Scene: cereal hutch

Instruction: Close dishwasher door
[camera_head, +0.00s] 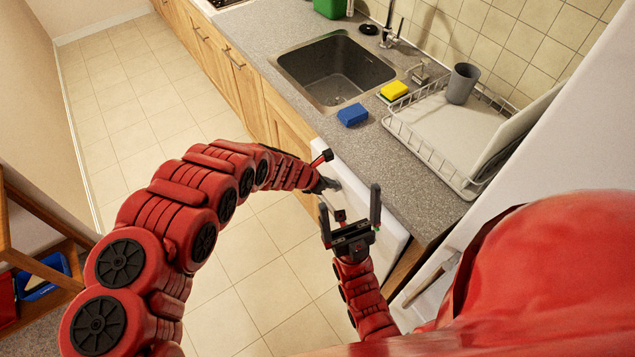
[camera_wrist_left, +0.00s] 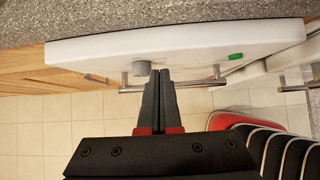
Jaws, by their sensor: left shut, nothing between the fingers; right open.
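The white dishwasher door (camera_head: 354,188) is under the counter, below the sink and dish rack area. In the left wrist view the door (camera_wrist_left: 215,42) stands near upright with its top close to the counter edge. It has a grey knob, a green mark and a metal bar handle (camera_wrist_left: 200,84). I cannot tell whether it is fully flush. My left gripper (camera_head: 327,184) is shut and empty at the door's front; its fingertips (camera_wrist_left: 160,72) overlap the handle in view, and contact is unclear. My right gripper (camera_head: 350,210) is open and empty, in front of the door's right part.
The grey counter (camera_head: 415,150) holds a blue sponge (camera_head: 352,115), a yellow sponge (camera_head: 394,90) and a dish rack (camera_head: 430,165) with a grey cup (camera_head: 462,83). The sink (camera_head: 335,70) is behind. Tiled floor (camera_head: 130,110) is open at left; a wooden shelf (camera_head: 40,220) stands at far left.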

